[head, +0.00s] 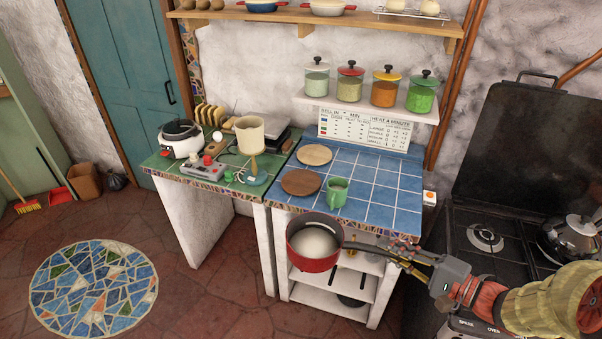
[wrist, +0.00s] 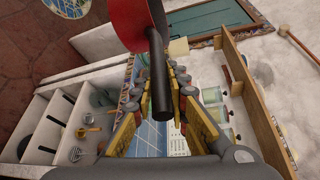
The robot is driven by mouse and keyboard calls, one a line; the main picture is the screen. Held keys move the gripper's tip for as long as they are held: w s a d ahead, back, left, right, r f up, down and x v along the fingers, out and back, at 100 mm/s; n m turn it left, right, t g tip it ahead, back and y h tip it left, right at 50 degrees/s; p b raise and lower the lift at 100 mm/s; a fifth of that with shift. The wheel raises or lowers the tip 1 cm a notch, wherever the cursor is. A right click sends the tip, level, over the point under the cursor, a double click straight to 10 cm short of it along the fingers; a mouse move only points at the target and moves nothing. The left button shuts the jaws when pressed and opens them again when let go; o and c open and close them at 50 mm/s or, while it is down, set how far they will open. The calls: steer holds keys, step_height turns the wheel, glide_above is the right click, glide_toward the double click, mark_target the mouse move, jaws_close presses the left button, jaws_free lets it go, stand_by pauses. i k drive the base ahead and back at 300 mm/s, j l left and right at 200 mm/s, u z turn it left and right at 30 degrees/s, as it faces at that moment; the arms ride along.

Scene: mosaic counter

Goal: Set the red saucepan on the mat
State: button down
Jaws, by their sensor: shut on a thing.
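The red saucepan (head: 314,262) hangs in the air in front of the blue-tiled counter's front edge, roughly upright, with its pale inside showing. My gripper (head: 398,252) is shut on its dark handle, to the right of the pan. In the wrist view the black handle (wrist: 160,85) lies between the fingers, and part of the red pan (wrist: 118,22) shows at the top. Two round flat mats lie on the counter: a brown one (head: 301,182) near the front left and a pale one (head: 314,154) behind it. I cannot tell which one the task means.
A green mug (head: 337,191) stands right of the brown mat, close to it. The right part of the blue-tiled counter (head: 384,193) is clear. A shelf with several lidded jars (head: 383,89) hangs above the back. A black stove (head: 490,238) stands at the right.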

mark_target(321, 186)
steer(key=i, duration=1.1)
